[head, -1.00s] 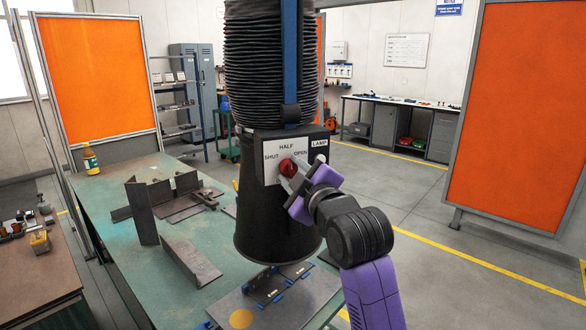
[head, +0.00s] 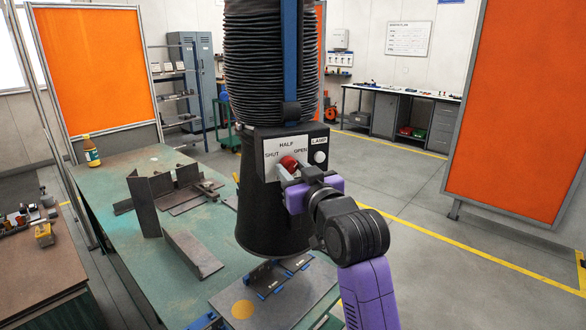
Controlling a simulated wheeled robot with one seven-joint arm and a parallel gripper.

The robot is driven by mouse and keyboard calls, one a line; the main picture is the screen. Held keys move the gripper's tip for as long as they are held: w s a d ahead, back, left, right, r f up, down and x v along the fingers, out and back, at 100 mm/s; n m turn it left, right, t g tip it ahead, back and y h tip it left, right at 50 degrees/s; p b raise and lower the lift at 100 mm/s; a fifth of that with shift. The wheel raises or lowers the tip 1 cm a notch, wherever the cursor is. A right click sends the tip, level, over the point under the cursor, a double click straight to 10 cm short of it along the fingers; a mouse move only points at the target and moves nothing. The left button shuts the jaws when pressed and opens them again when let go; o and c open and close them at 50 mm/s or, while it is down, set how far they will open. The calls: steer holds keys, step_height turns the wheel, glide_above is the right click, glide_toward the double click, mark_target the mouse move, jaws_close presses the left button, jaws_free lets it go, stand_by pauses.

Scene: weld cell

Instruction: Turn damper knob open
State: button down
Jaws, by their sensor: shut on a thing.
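The red damper knob (head: 288,162) sits on a pale plate marked SHUT, HALF and OPEN. The plate is on the control box (head: 321,135) at the front of the black extraction hood (head: 268,222). My gripper (head: 291,171) is shut on the knob, its fingers reaching in from the lower right. The fingers and the purple gripper body hide the knob's lower part, so I cannot tell which mark it points to. A white lamp button (head: 320,157) is to the right of the knob, under the LAMP label.
The green welding table (head: 122,240) stands below and left of the hood, with steel angle pieces (head: 190,253) and a yellow bottle (head: 91,151) on it. An orange screen (head: 525,105) stands at the right. Open floor lies between it and the hood.

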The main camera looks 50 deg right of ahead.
steer(key=shift+f+m, duration=0.1)
steer(key=shift+m, duration=0.4)
steer(key=c, duration=0.9)
jaws_free()
steer(key=shift+c, duration=0.2)
steer(key=b+v, duration=0.1)
steer(key=v, duration=0.6)
steer(key=shift+s+b, duration=0.35)
steer(key=shift+s, duration=0.05)
steer(key=shift+a, duration=0.1)
